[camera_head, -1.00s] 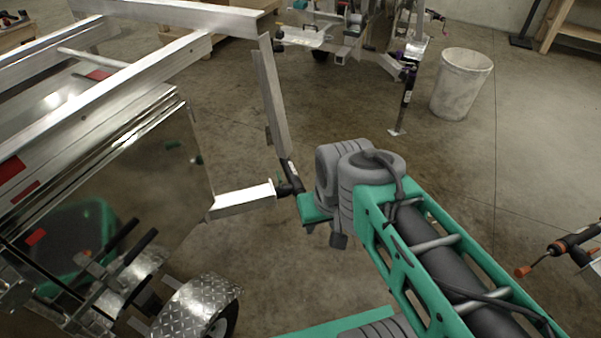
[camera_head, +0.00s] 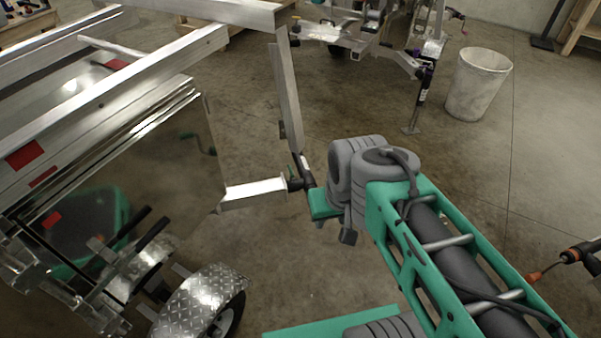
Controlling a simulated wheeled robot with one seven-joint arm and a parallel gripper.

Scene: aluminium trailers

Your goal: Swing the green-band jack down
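A dark jack (camera_head: 306,172) sits at the end of the short silver beam (camera_head: 254,193) on the near aluminium trailer, just left of my arm's grey end joints. My gripper is not visible; the grey joints and green links of my arm cover that area. I cannot tell whether it touches the jack. A second jack (camera_head: 422,86) with a purple band stands upright on the trailer behind. Another jack (camera_head: 570,258) with an orange handle end lies roughly level at the right edge.
The near trailer's body (camera_head: 150,180) and frame fill the left. Its diamond-plate fender (camera_head: 200,298) and wheel are at lower left. A whitish bin (camera_head: 478,85) stands at back right. Concrete floor (camera_head: 500,160) is clear between the bin and my arm.

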